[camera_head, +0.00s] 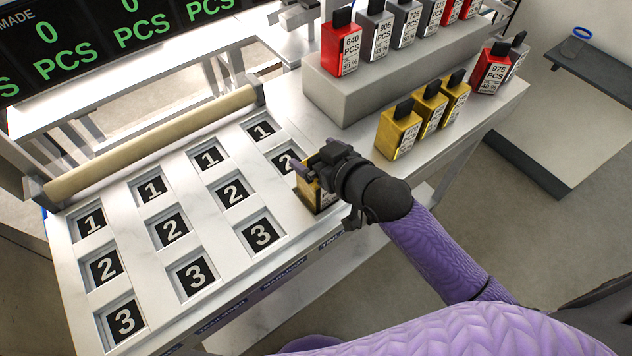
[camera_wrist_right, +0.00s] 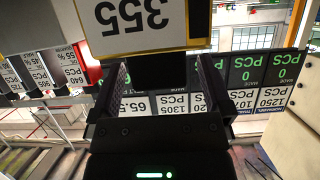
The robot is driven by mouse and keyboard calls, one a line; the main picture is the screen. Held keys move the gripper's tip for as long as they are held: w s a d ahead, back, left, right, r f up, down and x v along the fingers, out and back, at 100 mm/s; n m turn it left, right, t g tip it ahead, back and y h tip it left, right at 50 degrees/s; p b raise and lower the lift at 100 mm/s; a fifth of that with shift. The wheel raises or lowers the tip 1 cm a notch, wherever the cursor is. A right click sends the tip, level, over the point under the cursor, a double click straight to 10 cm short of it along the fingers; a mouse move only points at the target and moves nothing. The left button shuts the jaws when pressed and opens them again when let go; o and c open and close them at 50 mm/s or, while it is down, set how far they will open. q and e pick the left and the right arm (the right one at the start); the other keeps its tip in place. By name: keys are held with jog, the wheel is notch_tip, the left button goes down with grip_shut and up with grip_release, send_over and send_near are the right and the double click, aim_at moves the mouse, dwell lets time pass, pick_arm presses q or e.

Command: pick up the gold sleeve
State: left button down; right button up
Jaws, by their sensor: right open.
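A gold sleeve (camera_head: 316,198) stands at the front right corner of the white numbered tray (camera_head: 222,262), at the near end of the rightmost column. My right gripper (camera_head: 312,168) is open at its top and hides much of it. In the right wrist view, a gold-edged label reading 355 (camera_wrist_right: 132,22) shows upside down just past the fingers of my right gripper (camera_wrist_right: 157,75). I cannot tell whether the fingers touch the sleeve. More gold sleeves (camera_head: 398,134) stand in a row on the white table to the right. My left gripper is not in view.
A red sleeve (camera_head: 489,70) stands at the table's right. A beige roller (camera_head: 150,145) runs along the tray's far edge. Most numbered slots are empty.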

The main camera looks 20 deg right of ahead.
jog(key=shift+x, duration=0.8)
grip_shut()
